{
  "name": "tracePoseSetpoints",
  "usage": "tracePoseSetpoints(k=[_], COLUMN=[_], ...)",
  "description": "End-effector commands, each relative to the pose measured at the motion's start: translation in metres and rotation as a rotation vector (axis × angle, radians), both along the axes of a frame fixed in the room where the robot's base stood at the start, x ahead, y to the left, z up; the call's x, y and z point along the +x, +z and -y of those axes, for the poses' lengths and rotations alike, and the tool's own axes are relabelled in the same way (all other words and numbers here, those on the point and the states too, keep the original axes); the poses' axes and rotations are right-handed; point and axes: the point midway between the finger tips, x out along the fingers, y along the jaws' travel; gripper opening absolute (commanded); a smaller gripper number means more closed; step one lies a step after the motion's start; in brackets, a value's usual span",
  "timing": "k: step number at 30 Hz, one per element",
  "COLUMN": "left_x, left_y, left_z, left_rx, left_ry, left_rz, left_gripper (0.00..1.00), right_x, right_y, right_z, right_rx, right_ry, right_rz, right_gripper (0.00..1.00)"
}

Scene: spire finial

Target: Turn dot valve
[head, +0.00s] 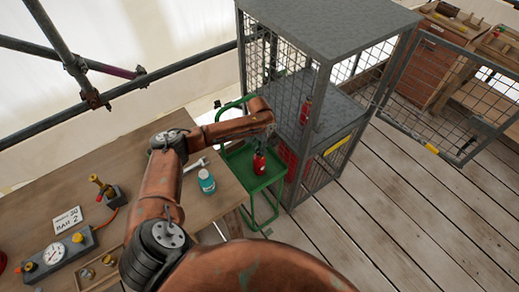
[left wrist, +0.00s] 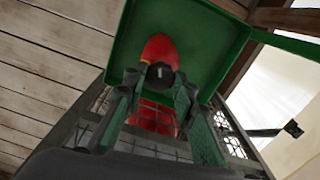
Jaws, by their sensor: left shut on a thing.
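A red cylinder with a black top (head: 259,163) stands on a green trolley (head: 240,166). My left arm reaches over from the table side, and its gripper (head: 263,142) is small and dark at the cylinder's top. In the left wrist view, the fingers of my left gripper (left wrist: 157,98) are on both sides of the black top (left wrist: 158,74), which has a pale mark. The red body (left wrist: 158,48) shows behind it. I cannot tell which part is the dot valve. My right gripper is not in view.
A mesh cage (head: 345,75) with an open door (head: 455,95) stands right of the trolley, with another red cylinder (head: 305,110) at it. The table (head: 130,160) holds a teal jar (head: 207,182), a gauge box (head: 55,255) and a written card (head: 67,220). Plank floor at right is clear.

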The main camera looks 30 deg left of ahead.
Motion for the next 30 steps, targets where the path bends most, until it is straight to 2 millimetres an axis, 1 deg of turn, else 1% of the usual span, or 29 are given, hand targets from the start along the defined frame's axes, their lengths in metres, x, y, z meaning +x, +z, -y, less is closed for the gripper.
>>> tracePoseSetpoints(k=[1,4,8,11,15,17,18,19,30], left_x=[0.0,0.0,0.0,0.0,0.0,0.0,0.001,0.001,0.001], left_y=[0.0,0.0,0.001,0.004,0.007,0.006,0.003,0.002,0.001], left_z=[0.0,0.0,0.0,0.001,0.001,0.001,0.0,0.0,0.0], left_rx=[0.0,0.0,-0.001,-0.001,-0.003,-0.002,-0.001,0.0,-0.001], left_ry=[0.0,0.0,-0.011,-0.062,-0.195,-0.255,-0.248,-0.247,-0.245], left_rz=[0.0,0.0,0.0,0.001,0.0,0.0,0.003,0.002,0.002], left_gripper=[0.07,0.01,0.0,0.0,0.0,0.0,0.0,0.0,0.0], right_x=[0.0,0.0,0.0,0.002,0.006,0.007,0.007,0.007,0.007], right_y=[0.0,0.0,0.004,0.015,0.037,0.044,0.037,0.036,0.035], right_z=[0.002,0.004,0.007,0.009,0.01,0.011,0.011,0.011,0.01], right_rx=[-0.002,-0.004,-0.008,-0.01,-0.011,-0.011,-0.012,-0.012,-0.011], right_ry=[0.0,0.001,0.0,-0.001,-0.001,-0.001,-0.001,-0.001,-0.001], right_rz=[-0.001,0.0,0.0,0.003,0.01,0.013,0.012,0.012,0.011], right_gripper=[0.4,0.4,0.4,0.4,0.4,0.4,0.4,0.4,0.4])
